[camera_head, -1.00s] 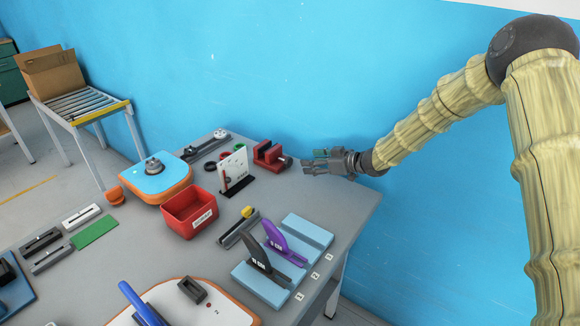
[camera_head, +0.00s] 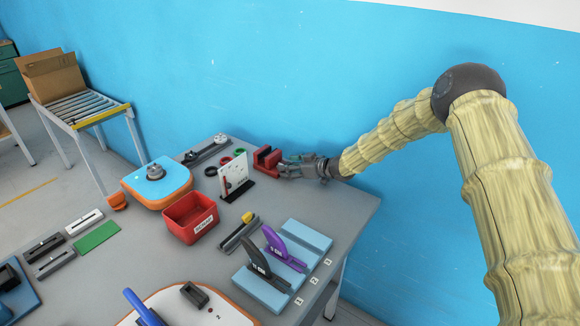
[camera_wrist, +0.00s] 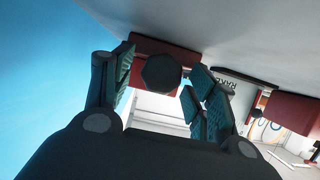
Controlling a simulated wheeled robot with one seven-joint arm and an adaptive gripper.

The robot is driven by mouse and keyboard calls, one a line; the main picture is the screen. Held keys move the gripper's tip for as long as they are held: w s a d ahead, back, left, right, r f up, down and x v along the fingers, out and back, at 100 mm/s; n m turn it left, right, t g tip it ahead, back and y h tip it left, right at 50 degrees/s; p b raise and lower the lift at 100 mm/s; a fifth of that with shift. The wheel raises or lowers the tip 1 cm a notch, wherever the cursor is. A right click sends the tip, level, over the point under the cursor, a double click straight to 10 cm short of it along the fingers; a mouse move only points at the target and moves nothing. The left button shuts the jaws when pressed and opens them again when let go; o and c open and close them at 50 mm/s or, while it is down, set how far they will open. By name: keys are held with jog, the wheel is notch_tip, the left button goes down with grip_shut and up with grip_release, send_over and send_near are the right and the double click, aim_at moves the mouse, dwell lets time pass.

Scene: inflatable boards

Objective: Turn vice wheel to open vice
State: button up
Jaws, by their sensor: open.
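The red vice (camera_head: 267,157) stands on the grey table near the blue wall, at the table's far right side. It also shows in the wrist view (camera_wrist: 178,55), with its dark many-sided wheel (camera_wrist: 160,73) facing me. My gripper (camera_head: 284,165) is at the right of the vice, in line with the wheel. In the wrist view my gripper (camera_wrist: 158,92) is open, one finger to the left of the wheel and one to the right. In the head view my gripper hides the wheel.
A white upright panel (camera_head: 233,172) stands left of the vice. A red bin (camera_head: 190,218) and light blue blocks (camera_head: 306,236) with dark and purple upright pieces are nearer. The blue wall (camera_head: 330,90) is close behind my arm. Table to the right of the blocks is clear.

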jog(key=c, duration=1)
jog(key=shift+w, duration=0.1)
jog(key=shift+c, duration=0.2)
jog(key=shift+b, duration=0.4)
jog(key=shift+a+f+n+t+h+b, duration=0.15)
jog(key=shift+n+t+h+b, duration=0.35)
jog(key=shift+b, duration=0.7)
jog(key=shift+n+b, duration=0.4)
jog(key=shift+b, duration=0.25)
jog(key=shift+r, duration=0.2)
